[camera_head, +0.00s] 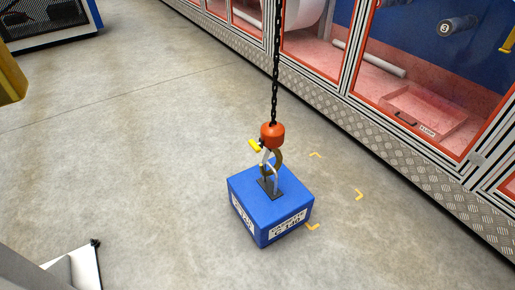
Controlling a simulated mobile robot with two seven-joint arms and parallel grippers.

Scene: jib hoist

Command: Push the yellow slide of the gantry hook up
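The gantry hook (278,160) hangs below an orange-red block (272,135) on a dark chain (276,60). The yellow slide (254,146) sticks out at the hook's upper left, just under the orange-red block. The hook is at the bracket on top of a blue weight box (270,211) with white labels; whether it bears load cannot be told. Neither of my grippers can be made out in the view.
Yellow corner marks (359,194) lie on the concrete floor (150,130) around the box. A glazed machine enclosure with orange frames (350,80) and a tread-plate base (395,170) runs along the right. A yellow part (10,80) shows at the left edge. The floor left of the box is clear.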

